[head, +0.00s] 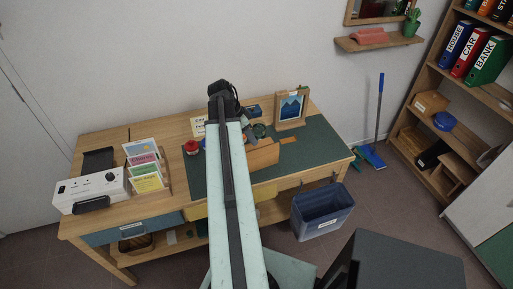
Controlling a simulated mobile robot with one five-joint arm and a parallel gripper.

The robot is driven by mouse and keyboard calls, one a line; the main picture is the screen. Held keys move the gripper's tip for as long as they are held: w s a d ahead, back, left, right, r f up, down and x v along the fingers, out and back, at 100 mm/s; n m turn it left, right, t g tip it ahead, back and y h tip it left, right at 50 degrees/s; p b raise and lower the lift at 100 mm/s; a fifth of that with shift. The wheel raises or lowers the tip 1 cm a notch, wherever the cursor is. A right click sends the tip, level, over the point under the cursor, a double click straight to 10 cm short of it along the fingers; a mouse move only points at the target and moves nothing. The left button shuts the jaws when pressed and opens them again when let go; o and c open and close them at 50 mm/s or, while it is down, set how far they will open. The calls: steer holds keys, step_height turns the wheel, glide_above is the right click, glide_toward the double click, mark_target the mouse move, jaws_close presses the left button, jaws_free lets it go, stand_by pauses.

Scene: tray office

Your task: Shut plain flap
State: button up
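A plain wooden panel (263,155) stands tilted up near the front of the desk, just right of my arm. It looks like the plain flap, but my arm covers its left end and I cannot see its hinge. My arm reaches over the desk, with a dark end (223,94) above the back of the desktop. The fingers cannot be made out there, so I cannot tell whether my gripper is open or shut or whether it touches anything.
The desk (90,146) carries a green mat (322,143), a picture frame (291,107), a red round item (191,147), a card rack (145,167) and a white box (90,189). A blue bin (319,211) stands at the front right. A shelf (443,75) stands at the right.

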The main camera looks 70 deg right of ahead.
mark_target(259, 150)
steer(key=b+x, duration=0.7)
steer(key=x, duration=0.1)
steer(key=shift+w+a+f, duration=0.1)
steer(key=shift+c, duration=0.4)
jaws_close()
stand_by(0.8)
